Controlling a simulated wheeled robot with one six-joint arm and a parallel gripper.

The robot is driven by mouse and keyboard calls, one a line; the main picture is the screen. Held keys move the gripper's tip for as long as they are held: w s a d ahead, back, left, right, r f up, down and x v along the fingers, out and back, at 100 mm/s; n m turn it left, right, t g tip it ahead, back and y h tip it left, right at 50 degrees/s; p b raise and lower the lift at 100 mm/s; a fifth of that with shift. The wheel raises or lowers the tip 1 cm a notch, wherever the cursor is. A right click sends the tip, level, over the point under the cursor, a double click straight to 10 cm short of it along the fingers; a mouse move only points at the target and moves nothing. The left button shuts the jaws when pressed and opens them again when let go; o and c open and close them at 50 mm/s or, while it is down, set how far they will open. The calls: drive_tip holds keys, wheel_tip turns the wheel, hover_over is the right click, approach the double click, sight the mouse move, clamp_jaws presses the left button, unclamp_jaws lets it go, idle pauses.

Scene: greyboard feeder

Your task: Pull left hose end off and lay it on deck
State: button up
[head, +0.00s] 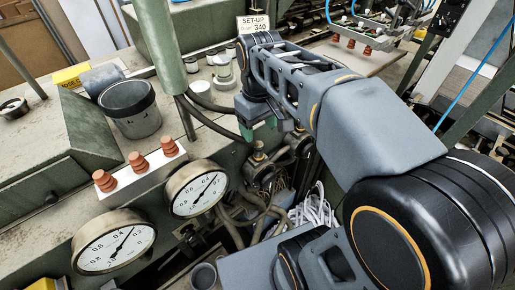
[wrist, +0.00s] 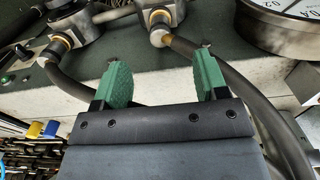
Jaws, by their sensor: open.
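Two dark hoses end in brass-ringed fittings below the deck edge. In the head view the left hose fitting (head: 258,160) is beside the right-hand gauge, and the other fitting (head: 298,142) is to its right. In the wrist view the gauge is on the right, so the left hose end (wrist: 161,34) appears at the top middle, still on its fitting. Its hose curves down to the right behind one finger. The second hose end (wrist: 56,47) is at the left. My gripper (wrist: 163,78) is open and empty, its green fingers short of the left hose end. It hangs over the deck edge (head: 259,127) in the head view.
Two dial gauges (head: 198,188) stand left of the fittings. A white strip with orange-brown suction cups (head: 138,162) and a grey pot (head: 130,108) are on the deck (head: 190,150). A green post (head: 160,45) rises behind. Coiled white cable (head: 315,210) hangs below.

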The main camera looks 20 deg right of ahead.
sight(258, 143)
drive_tip(key=shift+f+b, duration=2.95)
drive_tip(key=shift+f, duration=1.05)
drive_tip(key=shift+a, duration=0.1)
drive_tip(key=shift+c, duration=0.5)
clamp_jaws()
drive_tip(key=shift+r, duration=0.15)
drive_tip(key=shift+r+p, duration=2.65)
drive_tip(key=shift+r, duration=0.25)
